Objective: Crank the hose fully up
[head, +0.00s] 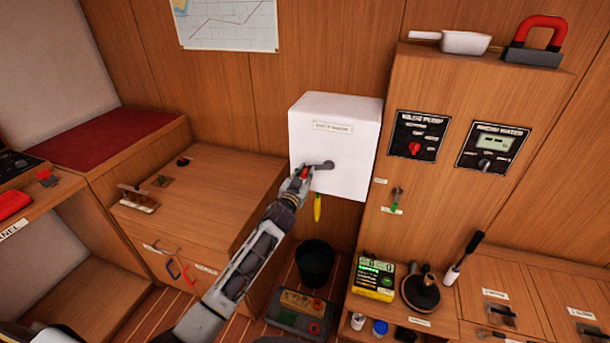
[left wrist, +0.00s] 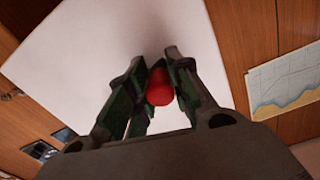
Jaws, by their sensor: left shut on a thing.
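A white box (head: 335,120) with a small label is fixed to the wood wall in the middle of the head view. A grey crank arm (head: 321,166) sits on its front face, with its hub at the right and a red knob at the left. My left gripper (head: 302,175) is shut on the red crank knob (left wrist: 160,88), which shows between the fingers in the left wrist view. A yellow hose end (head: 317,207) hangs below the box. My right gripper is not in view.
A dark bucket (head: 315,262) stands on the floor below the box. A wooden cabinet (head: 384,140) with panels and a green-handled valve (head: 397,197) stands close to the right. A wooden counter (head: 225,180) is at the left.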

